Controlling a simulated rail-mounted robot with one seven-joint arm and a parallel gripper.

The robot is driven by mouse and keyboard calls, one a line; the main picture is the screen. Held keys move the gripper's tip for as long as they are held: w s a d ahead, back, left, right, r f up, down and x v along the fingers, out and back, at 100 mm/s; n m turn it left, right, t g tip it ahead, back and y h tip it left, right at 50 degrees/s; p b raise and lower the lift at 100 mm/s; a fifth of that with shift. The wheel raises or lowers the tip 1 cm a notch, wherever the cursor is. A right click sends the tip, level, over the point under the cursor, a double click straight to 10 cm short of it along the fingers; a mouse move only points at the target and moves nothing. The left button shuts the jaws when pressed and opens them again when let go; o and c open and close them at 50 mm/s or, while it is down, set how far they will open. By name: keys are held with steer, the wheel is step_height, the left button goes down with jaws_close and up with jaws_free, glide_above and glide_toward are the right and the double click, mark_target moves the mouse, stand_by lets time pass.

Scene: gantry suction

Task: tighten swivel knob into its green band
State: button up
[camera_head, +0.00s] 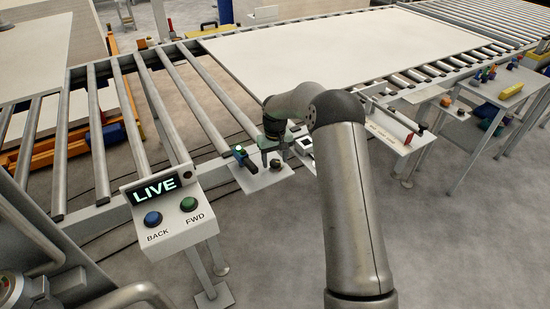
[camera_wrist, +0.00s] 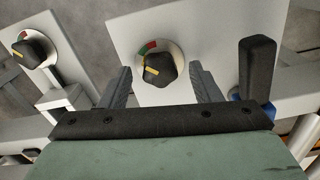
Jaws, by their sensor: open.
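In the wrist view a black swivel knob (camera_wrist: 160,69) with a yellow pointer mark sits on a round pale dial. A small red and green band (camera_wrist: 147,48) shows at the dial's upper left. The yellow mark lies on the knob's left part and appears to be short of the green, though the exact angle is hard to read. My gripper (camera_wrist: 161,78) is open, with one finger on each side of the knob and visible gaps between. In the head view my gripper (camera_head: 271,152) is over a small grey plate (camera_head: 258,182) beside the conveyor; the knob is too small to make out there.
A second black knob (camera_wrist: 36,49) with a dial is on another plate at left. A dark upright handle (camera_wrist: 257,68) stands close right of my fingers. The LIVE control box (camera_head: 170,211) and conveyor rollers (camera_head: 160,108) lie to the left; a white sheet (camera_head: 330,50) covers the conveyor behind.

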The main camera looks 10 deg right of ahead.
steer(key=c, duration=1)
steer(key=shift+f+m+b, duration=0.2)
steer(key=shift+m+b, duration=0.5)
steer(key=shift+b, duration=0.25)
steer(key=shift+r+m, duration=0.2)
steer(key=shift+m, duration=0.2)
steer(key=o, duration=1)
steer(key=shift+r, duration=0.1)
